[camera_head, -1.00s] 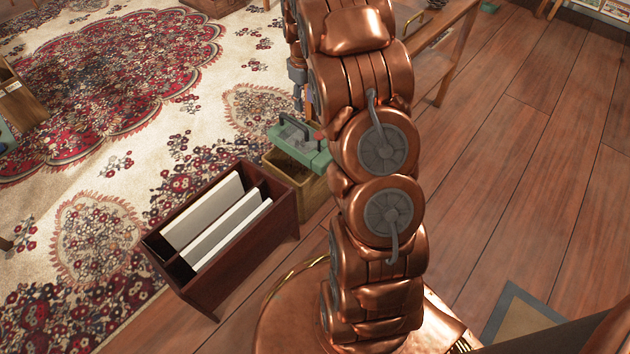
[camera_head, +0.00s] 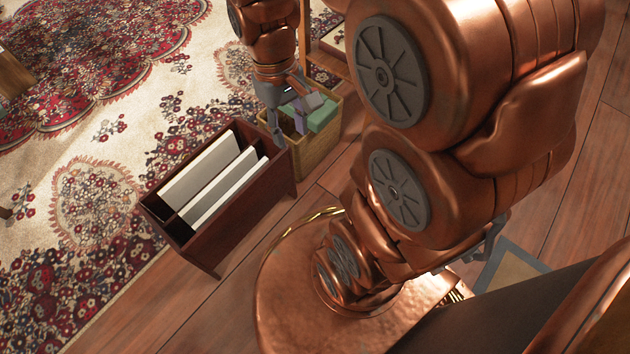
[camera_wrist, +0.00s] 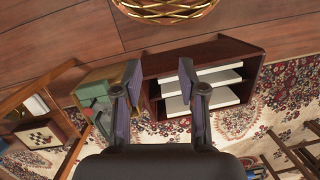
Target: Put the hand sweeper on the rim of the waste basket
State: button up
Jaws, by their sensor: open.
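The hand sweeper, a green block-like thing with a grey part, (camera_head: 322,116) sits at the top of the waste basket, seemingly on its rim. The woven yellow-brown waste basket (camera_head: 318,156) stands on the floor. My gripper (camera_head: 288,130) is open and over the basket's left side, beside the sweeper; it partly hides both. In the wrist view, my spread fingers (camera_wrist: 158,76) have nothing between them. The sweeper (camera_wrist: 96,90) shows left of the left finger there, apart from the gap. Whether the finger touches it I cannot tell.
A dark wooden rack (camera_head: 232,215) with white boards stands close left of the basket. A patterned rug (camera_head: 95,190) covers the floor at left. A wooden table leg and frame (camera_wrist: 40,92) stand near the basket. Bare wooden floor (camera_head: 315,192) lies in front of the basket.

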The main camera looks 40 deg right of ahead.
jog(key=s+a+g, duration=0.1)
jog(key=s+a, duration=0.2)
jog(key=s, duration=0.9)
jog(key=shift+s+a, duration=0.15)
jog(key=shift+a, duration=0.05)
